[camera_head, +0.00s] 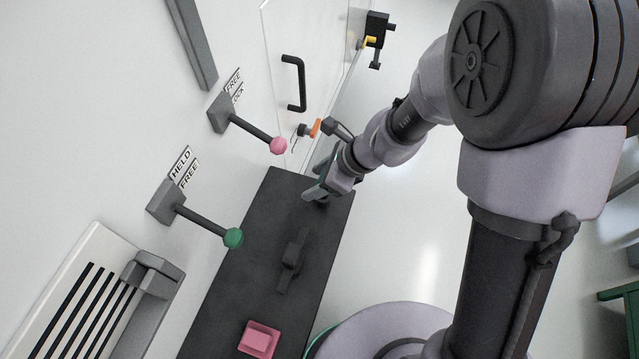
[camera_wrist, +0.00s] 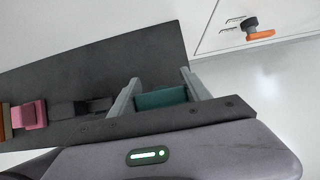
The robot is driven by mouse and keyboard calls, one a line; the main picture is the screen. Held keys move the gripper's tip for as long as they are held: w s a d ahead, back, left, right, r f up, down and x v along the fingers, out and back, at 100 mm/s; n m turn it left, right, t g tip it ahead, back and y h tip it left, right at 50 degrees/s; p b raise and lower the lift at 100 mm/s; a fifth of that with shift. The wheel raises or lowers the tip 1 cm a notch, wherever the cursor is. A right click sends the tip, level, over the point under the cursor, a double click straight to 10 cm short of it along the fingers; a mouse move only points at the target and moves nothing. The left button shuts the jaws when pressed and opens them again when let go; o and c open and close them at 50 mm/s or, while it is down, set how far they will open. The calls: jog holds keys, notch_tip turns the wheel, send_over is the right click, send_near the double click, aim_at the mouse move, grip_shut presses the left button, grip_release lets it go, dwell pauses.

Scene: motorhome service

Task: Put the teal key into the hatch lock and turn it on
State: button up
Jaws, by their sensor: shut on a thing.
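The teal key (camera_wrist: 161,98) shows as a teal block between the two fingers in the wrist view. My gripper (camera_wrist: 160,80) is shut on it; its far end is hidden. In the head view my gripper (camera_head: 316,192) is at the far end of the dark shelf, low over it or touching; I cannot tell which. A dark round fitting with an orange lever (camera_head: 315,128) is on the white wall beyond my gripper; it also shows in the wrist view (camera_wrist: 260,35).
The dark shelf (camera_head: 225,315) holds a pink block (camera_head: 259,339) and a dark stand (camera_head: 291,262). Levers with pink (camera_head: 278,146) and green (camera_head: 233,238) knobs stick out from the wall. A clear panel and black handle (camera_head: 293,83) stand beyond. Open floor lies right.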

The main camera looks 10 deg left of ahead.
notch_tip(320, 180, down, 5)
jog(key=shift+r+b, duration=0.1)
jog(key=shift+b, duration=0.75)
jog(key=shift+f, duration=0.25)
jog(key=o, duration=1.4)
jog(key=shift+c, duration=0.2)
jog(key=shift+r, duration=0.15)
